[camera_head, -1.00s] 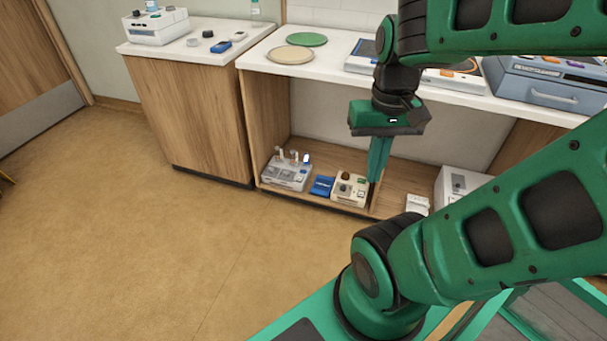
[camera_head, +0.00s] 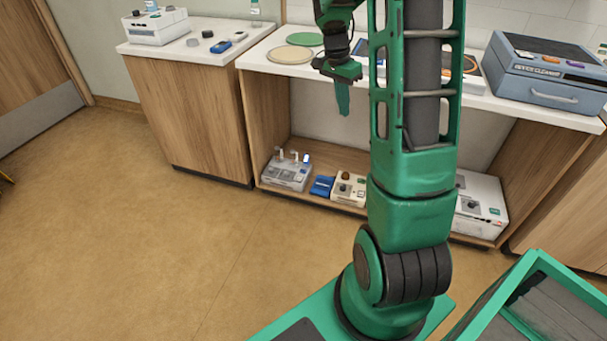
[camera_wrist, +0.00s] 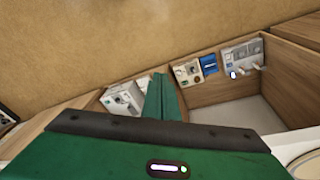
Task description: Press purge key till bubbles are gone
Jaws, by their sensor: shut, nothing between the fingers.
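My gripper (camera_head: 343,108) is shut and empty, fingers pointing down, above the open lower shelf and near the tan disc in the head view. In the wrist view its closed fingers (camera_wrist: 160,92) rise in the middle, with shelf devices beyond them. A cream device with a dark knob (camera_head: 347,190) stands on the lower shelf and also shows in the wrist view (camera_wrist: 187,72). A grey device with upright parts (camera_head: 286,174) stands left of it. A white device with a dial (camera_head: 482,207) stands farther right. I cannot make out a purge key or bubbles on any device.
A blue box (camera_head: 321,186) lies between the grey and cream devices. Tan (camera_head: 289,55) and green (camera_head: 304,39) discs lie on the counter, with a blue-grey case (camera_head: 540,85) at right. Another white device (camera_head: 152,27) stands on the left cabinet. The floor ahead is open.

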